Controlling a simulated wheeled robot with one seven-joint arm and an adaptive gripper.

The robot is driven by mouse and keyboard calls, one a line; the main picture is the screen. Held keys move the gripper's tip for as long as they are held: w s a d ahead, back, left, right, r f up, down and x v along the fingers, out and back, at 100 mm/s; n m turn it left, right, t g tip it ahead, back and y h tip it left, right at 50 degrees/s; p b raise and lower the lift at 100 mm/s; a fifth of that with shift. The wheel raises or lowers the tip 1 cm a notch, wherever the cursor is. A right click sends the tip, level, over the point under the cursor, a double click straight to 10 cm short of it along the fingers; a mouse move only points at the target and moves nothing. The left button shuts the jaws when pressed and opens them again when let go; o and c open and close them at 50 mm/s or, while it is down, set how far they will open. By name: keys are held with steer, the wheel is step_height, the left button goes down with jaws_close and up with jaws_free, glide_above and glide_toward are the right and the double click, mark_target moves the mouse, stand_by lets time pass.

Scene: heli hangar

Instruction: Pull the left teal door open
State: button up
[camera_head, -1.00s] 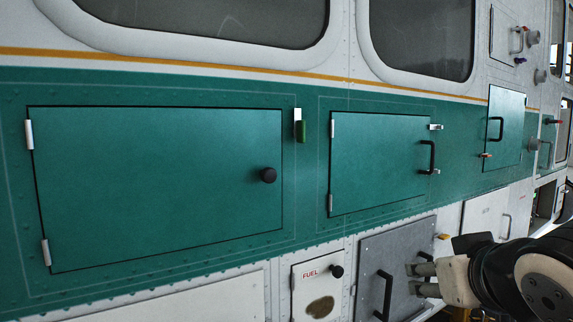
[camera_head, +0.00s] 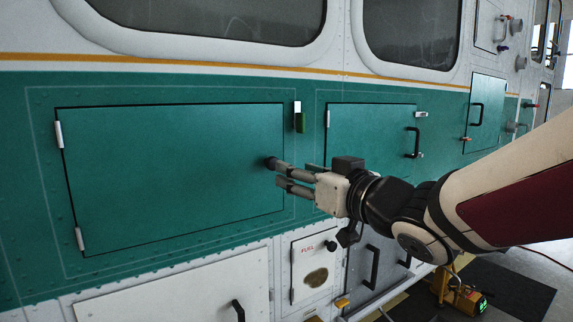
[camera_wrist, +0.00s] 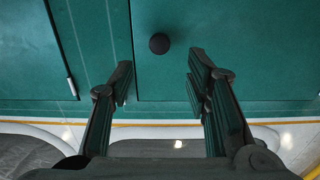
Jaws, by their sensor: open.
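The left teal door (camera_head: 165,175) is a wide panel, flush and shut, with hinges on its left edge. It also shows in the wrist view (camera_wrist: 230,50). Its round black knob (camera_head: 270,162) is near the right edge, partly hidden by a fingertip in the head view. My gripper (camera_head: 280,173) is open at the knob, reaching in from the right. In the wrist view, the knob (camera_wrist: 159,43) appears beyond my open gripper (camera_wrist: 158,72), sideways between the two fingers, with nothing visibly held.
A second teal door (camera_head: 365,130) with a black handle is to the right, partly behind my arm. A white fuel panel (camera_head: 312,265) and a grey panel (camera_head: 358,272) lie below.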

mark_target(274, 163)
steer(key=x, duration=0.9)
jaws_close()
